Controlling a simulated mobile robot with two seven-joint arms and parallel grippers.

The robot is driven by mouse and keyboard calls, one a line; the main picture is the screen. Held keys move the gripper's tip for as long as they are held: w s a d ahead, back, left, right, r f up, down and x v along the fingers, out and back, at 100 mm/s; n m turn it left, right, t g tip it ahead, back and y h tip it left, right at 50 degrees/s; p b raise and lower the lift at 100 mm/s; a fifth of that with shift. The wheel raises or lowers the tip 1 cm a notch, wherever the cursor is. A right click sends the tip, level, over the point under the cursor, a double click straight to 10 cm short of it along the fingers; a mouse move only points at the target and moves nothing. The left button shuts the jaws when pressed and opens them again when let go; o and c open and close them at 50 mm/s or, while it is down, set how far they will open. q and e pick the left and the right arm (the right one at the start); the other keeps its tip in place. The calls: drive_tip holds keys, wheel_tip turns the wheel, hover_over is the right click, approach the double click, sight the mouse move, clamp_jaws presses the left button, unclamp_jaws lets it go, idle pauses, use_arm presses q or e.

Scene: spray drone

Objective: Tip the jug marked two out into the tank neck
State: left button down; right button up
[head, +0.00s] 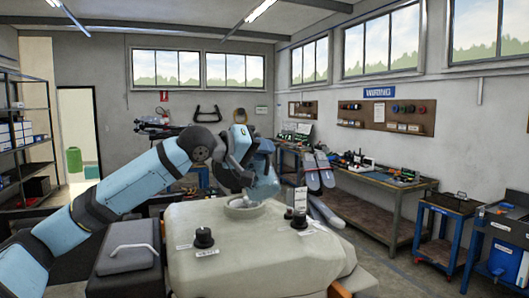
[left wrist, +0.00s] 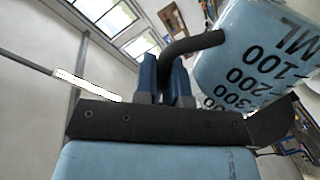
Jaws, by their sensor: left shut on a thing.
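My left gripper (head: 258,160) is shut on the dark handle of a light blue jug (head: 266,187). In the left wrist view, the blue fingers (left wrist: 165,78) close on that handle, and the jug (left wrist: 245,65) shows black ML marks of 100, 200 and 300. The head view shows the jug tilted and low over the round tank neck (head: 235,211), on top of the pale tank (head: 245,250). Its lower end is at the neck's right rim; I cannot tell whether they touch. No number two shows on the jug. My right gripper is not in view.
A dark box with a pale handle (head: 133,250) is at the left. A workbench (head: 375,185) and blue carts (head: 445,230) stand at the right.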

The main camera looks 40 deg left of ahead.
use_arm(q)
drive_tip(key=shift+w+a+r+n, duration=0.1)
drive_tip(key=shift+a+r+n, duration=0.2)
drive_tip(key=shift+n, duration=0.4)
drive_tip(key=shift+w+a+f+n+h, duration=0.2)
drive_tip(key=shift+w+a+n+h, duration=0.15)
drive_tip(key=shift+a+n, duration=0.35)
drive_tip(key=shift+w+a+f+n+g, duration=0.25)
drive_tip(key=shift+a+n+g, duration=0.2)
drive_tip(key=shift+n, duration=0.25)
drive_tip(key=shift+w+a+f+n+h, duration=0.35)
drive_tip(key=shift+a+f+n, duration=0.1)
drive_tip(key=shift+a+n, duration=0.25)
drive_tip(key=shift+w+a+f+n+h, duration=0.3)
drive_tip(key=shift+a+f+n, duration=0.1)
drive_tip(key=shift+a+n, duration=0.3)
drive_tip(key=shift+w+a+r+n+g, duration=0.3)
drive_tip(key=shift+a+r+n, duration=0.2)
drive_tip(key=shift+a, duration=0.15)
drive_tip(key=shift+a, duration=0.15)
idle(0.5)
